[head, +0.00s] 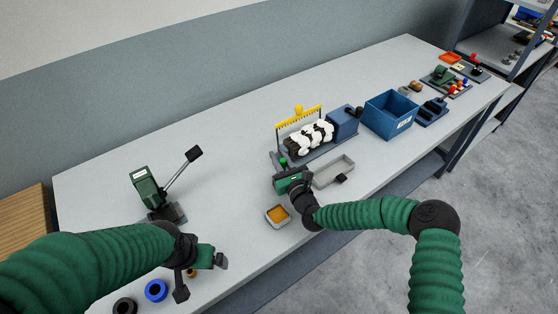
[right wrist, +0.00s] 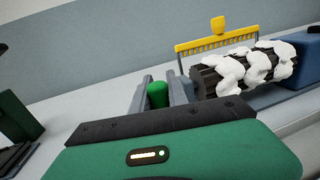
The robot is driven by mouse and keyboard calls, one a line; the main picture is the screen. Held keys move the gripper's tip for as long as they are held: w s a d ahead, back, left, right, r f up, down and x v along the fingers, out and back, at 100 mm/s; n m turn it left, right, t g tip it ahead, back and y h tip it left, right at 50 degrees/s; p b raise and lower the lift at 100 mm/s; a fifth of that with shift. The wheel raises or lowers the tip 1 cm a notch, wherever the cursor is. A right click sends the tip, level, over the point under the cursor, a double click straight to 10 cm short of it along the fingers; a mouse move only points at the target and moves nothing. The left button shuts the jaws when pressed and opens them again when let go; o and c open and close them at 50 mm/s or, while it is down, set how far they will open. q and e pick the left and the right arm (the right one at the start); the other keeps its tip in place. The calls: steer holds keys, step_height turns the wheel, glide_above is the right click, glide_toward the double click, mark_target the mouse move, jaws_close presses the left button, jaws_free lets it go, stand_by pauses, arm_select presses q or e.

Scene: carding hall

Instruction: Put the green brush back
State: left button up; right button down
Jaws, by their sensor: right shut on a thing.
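The green brush (right wrist: 158,95) shows as an upright green cylinder between the two grey fingers of my right gripper (right wrist: 157,93) in the right wrist view. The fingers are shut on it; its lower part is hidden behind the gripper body. In the head view the green tip of the brush (head: 283,160) shows just beyond my right gripper (head: 284,166), at the near left end of the carding machine. My left gripper (head: 201,278) is open and empty over the table's front left part.
The carding machine (head: 344,124) has a dark drum with white fluff and a yellow comb (head: 299,117). A grey tray (head: 346,164), an orange-filled dish (head: 277,222) and a blue bin (head: 385,121) stand near. A green lever device (head: 146,188) stands left; the table's back middle is clear.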

steer(key=shift+a+f, duration=0.25)
steer(key=shift+f, duration=0.3)
steer(key=c, duration=1.3)
jaws_free()
steer(key=shift+s+d, duration=0.15)
steer(key=shift+d, duration=0.05)
steer(key=b+v, duration=0.1)
steer(key=v, duration=1)
steer(key=shift+s+d, duration=0.15)
steer(key=shift+s, duration=0.2)
